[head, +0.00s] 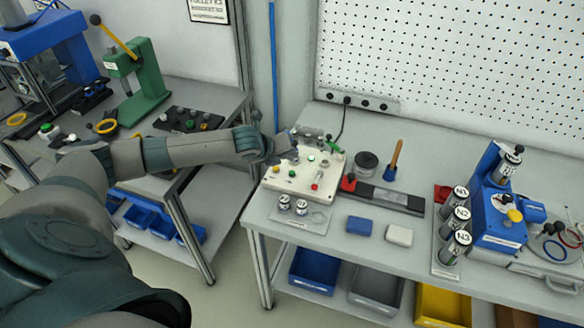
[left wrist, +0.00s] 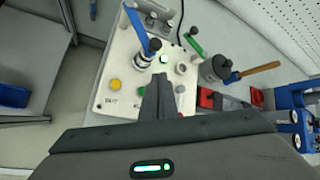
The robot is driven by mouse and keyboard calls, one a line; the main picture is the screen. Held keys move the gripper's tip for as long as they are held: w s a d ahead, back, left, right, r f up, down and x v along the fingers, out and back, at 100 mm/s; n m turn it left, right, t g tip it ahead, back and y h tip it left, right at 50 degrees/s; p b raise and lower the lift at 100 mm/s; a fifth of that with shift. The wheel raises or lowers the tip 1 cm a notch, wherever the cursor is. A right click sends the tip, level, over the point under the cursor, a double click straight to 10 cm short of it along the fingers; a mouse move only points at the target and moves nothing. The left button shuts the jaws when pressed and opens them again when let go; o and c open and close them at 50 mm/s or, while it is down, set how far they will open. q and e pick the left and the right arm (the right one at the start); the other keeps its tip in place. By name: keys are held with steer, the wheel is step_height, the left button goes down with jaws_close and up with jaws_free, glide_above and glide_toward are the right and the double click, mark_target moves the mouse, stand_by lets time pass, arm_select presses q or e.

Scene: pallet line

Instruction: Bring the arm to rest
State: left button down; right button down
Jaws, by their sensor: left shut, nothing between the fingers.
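My left arm reaches in from the left of the head view, and its gripper (head: 286,150) is over the back left part of a white control panel (head: 270,183). In the left wrist view the gripper (left wrist: 160,80) has its fingers together with nothing between them, above the panel (left wrist: 118,62). The panel carries several knobs and buttons. A knob with a blue lever (left wrist: 143,40) and a lit green button (left wrist: 164,58) show just past the fingertips. Whether the fingers touch the panel I cannot tell. My right gripper is not in view.
Right of the panel are a dark pot (head: 367,162), a wooden-handled tool (head: 396,158), a blue block (head: 358,226) and a white block (head: 399,235). Labelled cylinders (head: 455,245) stand by a blue machine (head: 497,222). A green press (head: 140,85) stands on the left table. The front table edge is clear.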

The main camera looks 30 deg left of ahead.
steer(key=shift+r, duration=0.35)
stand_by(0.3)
